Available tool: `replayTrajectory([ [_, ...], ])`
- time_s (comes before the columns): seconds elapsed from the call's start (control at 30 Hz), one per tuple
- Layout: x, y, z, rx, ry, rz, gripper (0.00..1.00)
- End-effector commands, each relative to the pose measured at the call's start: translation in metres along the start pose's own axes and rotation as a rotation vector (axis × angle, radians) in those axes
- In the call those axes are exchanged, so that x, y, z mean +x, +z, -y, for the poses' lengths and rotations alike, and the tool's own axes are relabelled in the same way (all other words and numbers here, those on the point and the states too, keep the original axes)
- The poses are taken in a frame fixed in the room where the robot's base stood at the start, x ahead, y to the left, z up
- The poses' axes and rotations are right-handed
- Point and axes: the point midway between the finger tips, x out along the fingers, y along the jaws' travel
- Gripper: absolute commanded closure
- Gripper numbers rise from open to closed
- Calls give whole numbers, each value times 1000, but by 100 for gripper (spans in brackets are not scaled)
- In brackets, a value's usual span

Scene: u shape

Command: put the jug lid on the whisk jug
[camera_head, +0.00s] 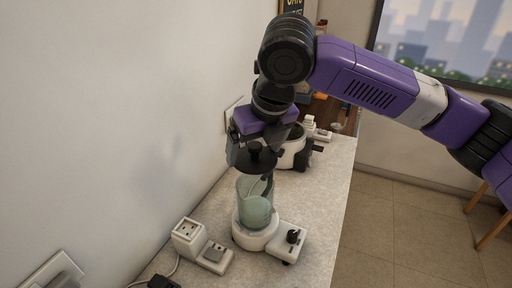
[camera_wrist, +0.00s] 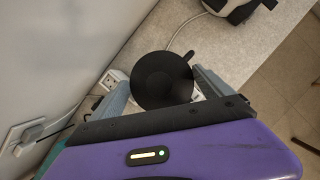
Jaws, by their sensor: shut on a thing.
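The jug lid (camera_head: 262,159) is a black disc with a raised knob. My gripper (camera_head: 255,146) is shut on it and holds it over the whisk jug (camera_head: 254,205). The jug is a greenish see-through vessel, upright on a white base (camera_head: 250,238) with a black dial. In the head view the lid appears just above the jug's mouth; I cannot tell whether they touch. In the wrist view the lid (camera_wrist: 163,82) lies between the two grey fingers (camera_wrist: 162,73) and hides the jug.
A wall runs along the left of the grey counter (camera_head: 320,205). A white socket block (camera_head: 188,236) stands left of the jug base. A white and black appliance (camera_head: 292,152) stands behind. The counter's right edge drops to a tiled floor (camera_head: 410,230).

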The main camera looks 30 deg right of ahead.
Motion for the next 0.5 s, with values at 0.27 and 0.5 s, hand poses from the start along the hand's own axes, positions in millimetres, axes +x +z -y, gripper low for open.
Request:
replayTrajectory([
  [0.27,27,-11,0,1,-1,0,51],
  [0.5,45,-19,0,1,0,-1,51],
])
